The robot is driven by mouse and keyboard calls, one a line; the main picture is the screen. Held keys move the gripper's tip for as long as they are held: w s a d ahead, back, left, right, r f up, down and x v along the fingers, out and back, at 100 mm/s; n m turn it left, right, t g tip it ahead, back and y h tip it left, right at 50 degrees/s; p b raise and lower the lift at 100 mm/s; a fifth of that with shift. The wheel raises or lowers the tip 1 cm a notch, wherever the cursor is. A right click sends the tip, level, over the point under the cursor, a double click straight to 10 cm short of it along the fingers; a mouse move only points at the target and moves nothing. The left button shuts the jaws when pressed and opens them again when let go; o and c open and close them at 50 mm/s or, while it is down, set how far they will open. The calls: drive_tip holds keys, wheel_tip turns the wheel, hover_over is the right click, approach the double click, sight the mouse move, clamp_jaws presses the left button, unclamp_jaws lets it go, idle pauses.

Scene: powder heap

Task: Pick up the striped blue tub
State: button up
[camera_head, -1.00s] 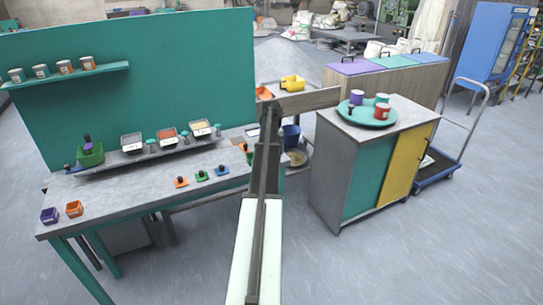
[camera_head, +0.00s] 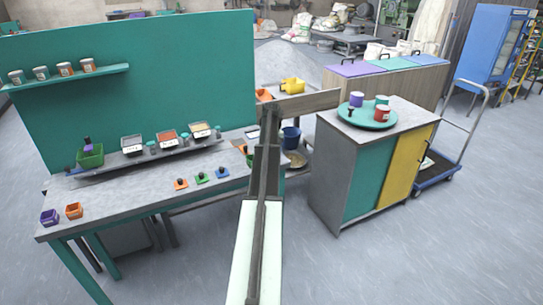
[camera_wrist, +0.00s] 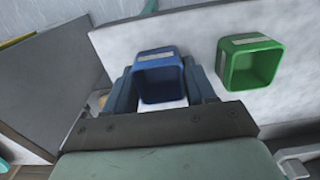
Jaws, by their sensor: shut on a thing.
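The striped blue tub (camera_wrist: 158,80) is a small square tub with a pale band along one side. It shows in the wrist view, its opening turned toward the camera. My gripper (camera_wrist: 163,77) has one finger on each side of it and is shut on it. I cannot tell whether the tub is clear of the grey surface. In the head view my own arm hides the gripper and the blue tub.
A green tub (camera_wrist: 250,63) with a pale band is close to the right of the blue one. The workbench (camera_head: 130,192) carries orange, green and blue lidded pieces (camera_head: 202,178) and small tubs at its left. A cabinet (camera_head: 335,185) with a round tray (camera_head: 349,118) stands right of my arm.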

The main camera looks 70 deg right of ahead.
wheel_tip(320, 180, up, 9)
hover_over(238, 142)
drive_tip(key=shift+f, duration=0.45)
drive_tip(key=shift+f, duration=0.15)
drive_tip(key=shift+f, duration=3.05)
drive_tip(key=shift+f, duration=0.5)
